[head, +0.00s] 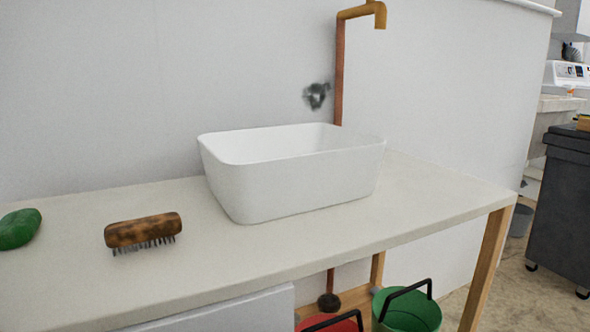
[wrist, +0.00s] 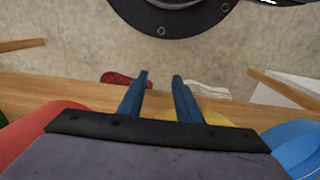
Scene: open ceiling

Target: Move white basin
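The white basin (head: 300,182) is a rectangular, open-topped sink bowl standing upright on the pale countertop (head: 420,200), below a copper-coloured faucet pipe. Its inside looks empty from what shows. My gripper (wrist: 160,75) shows only in the wrist view, with two blue fingers parted and nothing between them. It is apart from the basin, which is not in the wrist view. My gripper does not show in the head view.
A brush (head: 143,231) and a green object (head: 18,228) lie on the counter left of the basin. The copper faucet (head: 341,60) rises behind it. Below are a green bucket (head: 410,310) and a red bucket (head: 330,323). A dark bin (head: 560,205) stands at right.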

